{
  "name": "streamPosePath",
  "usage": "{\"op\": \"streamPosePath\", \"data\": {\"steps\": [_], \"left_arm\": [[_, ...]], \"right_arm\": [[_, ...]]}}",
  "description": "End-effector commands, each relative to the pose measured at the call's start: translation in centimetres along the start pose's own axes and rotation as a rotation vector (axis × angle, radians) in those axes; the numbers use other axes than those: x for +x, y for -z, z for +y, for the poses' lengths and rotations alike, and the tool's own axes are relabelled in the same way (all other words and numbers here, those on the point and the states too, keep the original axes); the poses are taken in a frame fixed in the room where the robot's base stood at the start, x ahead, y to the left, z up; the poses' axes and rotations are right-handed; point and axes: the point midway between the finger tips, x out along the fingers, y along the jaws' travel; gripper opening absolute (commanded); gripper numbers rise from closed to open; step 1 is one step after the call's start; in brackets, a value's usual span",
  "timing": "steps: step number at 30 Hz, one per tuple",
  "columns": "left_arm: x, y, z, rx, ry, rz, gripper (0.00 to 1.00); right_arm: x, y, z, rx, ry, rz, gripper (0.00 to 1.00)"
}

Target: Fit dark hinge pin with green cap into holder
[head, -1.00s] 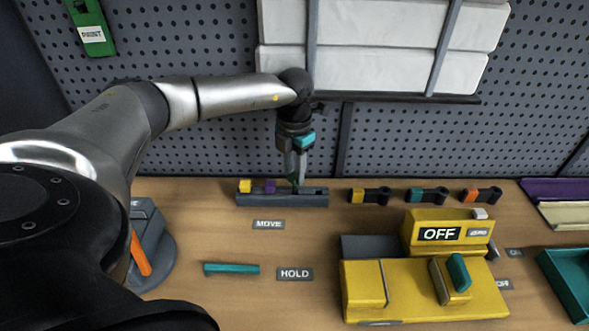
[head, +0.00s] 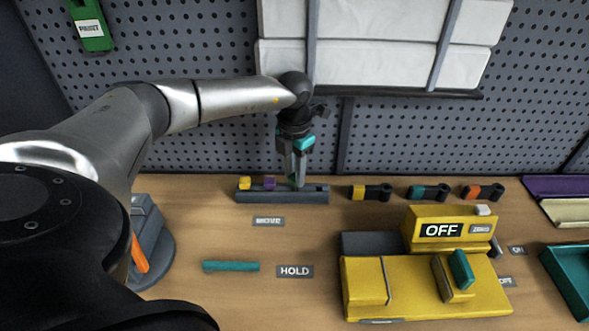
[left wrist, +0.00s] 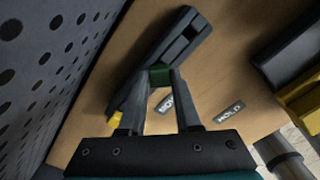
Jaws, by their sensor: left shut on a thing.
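The hinge pin's green cap (left wrist: 160,73) is between the fingertips of my left gripper (left wrist: 160,82) in the left wrist view, and the jaws are shut on it. Its dark shaft is hidden. In the head view my left gripper (head: 297,181) points down at the dark grey holder (head: 315,198) by the back of the table. The gripper is over the right half of the holder, right of a yellow cap (head: 244,183) and a purple cap (head: 269,183) standing in it. How deep the held pin sits cannot be told. My right gripper is out of view.
Three dark pieces with yellow, teal and orange ends (head: 482,192) lie right of the holder. A yellow machine reading OFF (head: 408,284) stands front right. A teal bar (head: 231,267) lies by the HOLD label (head: 295,271). The pegboard (head: 210,140) rises close behind.

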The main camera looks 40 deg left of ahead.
Motion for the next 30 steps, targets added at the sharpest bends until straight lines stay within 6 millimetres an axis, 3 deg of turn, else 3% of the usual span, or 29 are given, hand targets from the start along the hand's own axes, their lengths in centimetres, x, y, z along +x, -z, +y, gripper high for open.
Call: {"op": "streamPosePath", "data": {"steps": [3,4,13,23,30], "left_arm": [[0.0,0.0,0.0,0.0,0.0,-0.001,0.0],[-0.1,0.0,0.0,0.0,0.0,-0.001,0.34],[0.0,0.0,0.0,0.0,0.0,-0.001,0.67],[-0.5,0.0,0.0,0.0,0.0,-0.001,0.67],[-4.7,-0.1,0.1,0.0,-0.001,-0.005,0.67]], "right_arm": [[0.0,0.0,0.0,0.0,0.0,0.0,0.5],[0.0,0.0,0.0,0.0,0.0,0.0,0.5],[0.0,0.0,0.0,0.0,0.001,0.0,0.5],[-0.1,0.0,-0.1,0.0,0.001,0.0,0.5],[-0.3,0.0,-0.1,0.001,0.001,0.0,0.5]]}}
